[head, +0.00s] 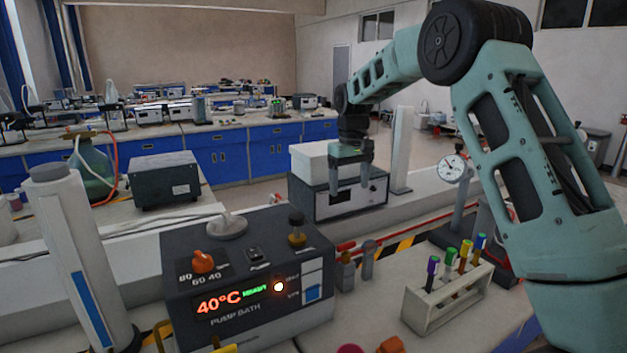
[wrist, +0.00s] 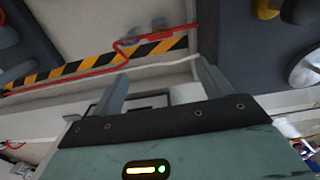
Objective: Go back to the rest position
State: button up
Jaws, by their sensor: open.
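My gripper (head: 352,178) hangs at the end of my green arm, fingers pointing down, in the middle of the head view. It is open and empty. In the head view it appears in front of a dark box device with a white top (head: 338,200), and I see no contact. In the wrist view the two grey fingers of my gripper (wrist: 160,85) stand wide apart with nothing between them. Beyond them is the bench with a striped yellow-and-black strip (wrist: 85,66) and a red tube.
A pump bath (head: 250,283) showing 40°C stands at front centre. A rack (head: 448,298) with several coloured-cap tubes is at right, near a dial gauge (head: 452,168). A white cylinder (head: 75,255) stands at left. A white post (head: 402,150) rises just right of my gripper.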

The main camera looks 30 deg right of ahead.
jog(key=s+a+n+y, duration=0.1)
jog(key=s+a+n, duration=0.1)
jog(key=s+a, duration=0.7)
jog(key=s+a+n, duration=0.1)
jog(key=s+a, duration=0.4)
jog(key=a, duration=0.8)
jog(key=s+a+f+n, duration=0.2)
jog(key=s+a, duration=0.1)
jog(key=s, duration=1)
jog(key=s+a+f+n, duration=0.2)
jog(key=s+a, duration=0.1)
jog(key=s, duration=1)
jog(key=shift+a+f, duration=0.2)
jog(key=shift+a, duration=0.2)
